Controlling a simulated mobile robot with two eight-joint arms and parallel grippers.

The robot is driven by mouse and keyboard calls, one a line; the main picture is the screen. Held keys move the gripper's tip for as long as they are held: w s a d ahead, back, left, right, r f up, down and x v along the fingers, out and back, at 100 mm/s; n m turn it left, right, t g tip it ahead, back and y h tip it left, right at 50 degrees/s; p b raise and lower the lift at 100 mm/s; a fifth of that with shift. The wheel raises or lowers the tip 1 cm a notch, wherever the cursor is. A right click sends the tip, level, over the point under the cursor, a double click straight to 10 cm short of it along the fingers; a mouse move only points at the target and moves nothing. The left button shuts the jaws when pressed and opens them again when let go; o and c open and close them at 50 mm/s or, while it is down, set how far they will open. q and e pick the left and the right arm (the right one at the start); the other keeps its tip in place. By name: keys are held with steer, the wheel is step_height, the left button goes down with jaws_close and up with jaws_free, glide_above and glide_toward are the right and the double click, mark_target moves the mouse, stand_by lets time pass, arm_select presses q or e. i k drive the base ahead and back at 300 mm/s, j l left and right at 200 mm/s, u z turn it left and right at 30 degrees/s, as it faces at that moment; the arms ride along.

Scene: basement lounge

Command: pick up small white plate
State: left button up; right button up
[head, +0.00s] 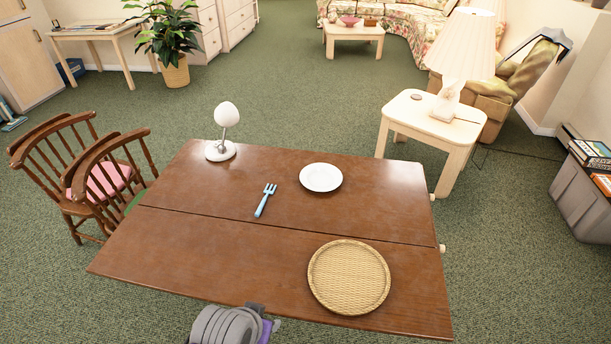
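The small white plate (321,177) lies flat on the brown wooden table (200,240), on the far half and right of the table's middle. It is round and looks empty, and nothing touches it. A grey, rounded part of my own arm with a dark and a purple piece shows at the bottom edge, left of centre, well short of the plate. No gripper fingers show in the head view.
A light-blue fork (265,200) lies left of the plate. A white lamp (223,135) stands at the table's far left corner. A round woven mat (348,277) lies near the front right. Two wooden chairs (110,170) stand at the left, a side table (405,118) beyond the right.

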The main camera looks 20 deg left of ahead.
mark_target(318, 177)
steer(key=i+l+u, duration=0.2)
steer(key=l+u, duration=0.25)
steer(key=i+l+u, duration=0.15)
steer(key=l+u, duration=0.2)
steer(key=u, duration=0.15)
steer(key=l+u, duration=1.4)
steer(key=k+l+u, duration=0.25)
steer(key=l+u, duration=0.25)
steer(key=i+l+u, duration=0.2)
steer(key=i+l, duration=0.15)
